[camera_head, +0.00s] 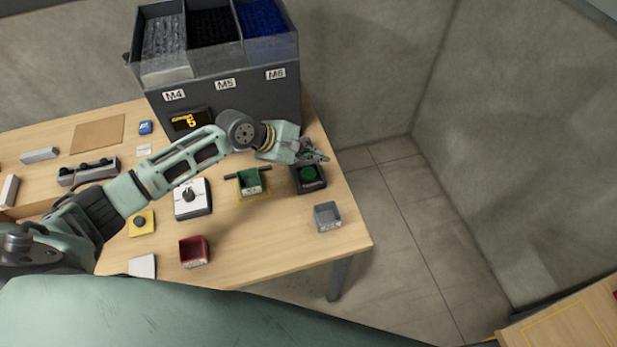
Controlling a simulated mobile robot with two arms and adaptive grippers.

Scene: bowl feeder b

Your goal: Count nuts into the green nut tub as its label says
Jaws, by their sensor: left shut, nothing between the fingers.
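The green nut tub (250,181) stands on a yellow-marked spot of the table, with a dark bar at its rim. A small label shows on its front, too small to read. My left arm reaches in from the left, and my left gripper (314,155) is shut and empty, just above and behind a black box with a green button (309,175). The feeder (228,108) stands at the back with bins marked M4, M5 and M6; its small display shows yellow characters. A white box with a dial (192,198) is left of the tub. My right gripper is not in view.
A red tub (194,251) and a grey tub (327,216) stand near the table's front edge. A yellow box with a dark button (141,222) is at the left. A grey block with black knobs (88,171) lies farther left. The floor right of the table (345,238) is clear.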

